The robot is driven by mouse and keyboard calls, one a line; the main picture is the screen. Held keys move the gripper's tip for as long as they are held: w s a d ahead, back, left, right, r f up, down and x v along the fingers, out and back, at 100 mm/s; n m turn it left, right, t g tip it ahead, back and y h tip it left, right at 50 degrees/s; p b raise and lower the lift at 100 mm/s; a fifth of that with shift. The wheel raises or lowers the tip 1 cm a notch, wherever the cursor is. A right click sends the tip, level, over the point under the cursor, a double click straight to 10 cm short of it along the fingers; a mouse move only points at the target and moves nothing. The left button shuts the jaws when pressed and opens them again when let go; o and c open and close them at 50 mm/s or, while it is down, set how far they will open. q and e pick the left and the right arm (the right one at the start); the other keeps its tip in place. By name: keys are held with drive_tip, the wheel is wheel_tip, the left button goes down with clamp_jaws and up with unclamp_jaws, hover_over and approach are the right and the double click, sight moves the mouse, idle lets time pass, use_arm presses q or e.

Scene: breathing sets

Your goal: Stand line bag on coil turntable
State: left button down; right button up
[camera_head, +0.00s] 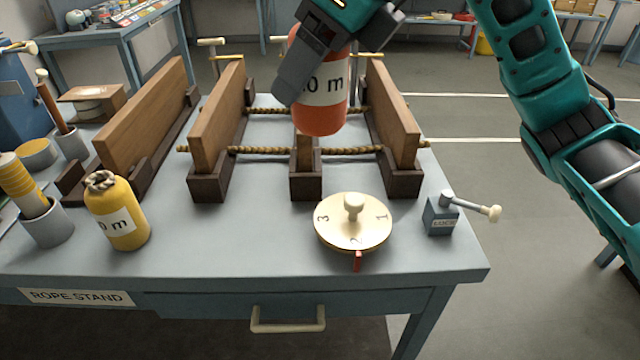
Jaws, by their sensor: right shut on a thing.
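An orange-red line bag (321,112) with a white label ending in "0 m" hangs in the air above the middle of the bench. My right gripper (298,85) is shut on it, with a dark finger across its left side; its top is partly hidden. A yellow line bag (118,217), also labelled, stands on the bench at left with a rope knot on top. A round cream turntable (335,236) with numbers 1, 2 and 3 and a centre knob sits near the front edge, below and apart from the held bag. My left gripper is not in view.
Wooden boards in dark blocks (208,187) joined by rope (300,150) stand behind the turntable. A grey lock block (441,214) with a lever is to its right. A small red marker (358,261) is at its front. Bare bench lies between yellow bag and turntable.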

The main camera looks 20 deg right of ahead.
use_arm(q)
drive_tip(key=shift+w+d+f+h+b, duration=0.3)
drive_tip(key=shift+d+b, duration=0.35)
drive_tip(key=shift+b, duration=0.35)
use_arm(e)
wheel_tip(320, 180, down, 15)
drive_tip(key=shift+f, duration=0.2)
drive_tip(key=shift+f, duration=0.15)
drive_tip(key=o, duration=1.4)
drive_tip(key=shift+c, duration=0.2)
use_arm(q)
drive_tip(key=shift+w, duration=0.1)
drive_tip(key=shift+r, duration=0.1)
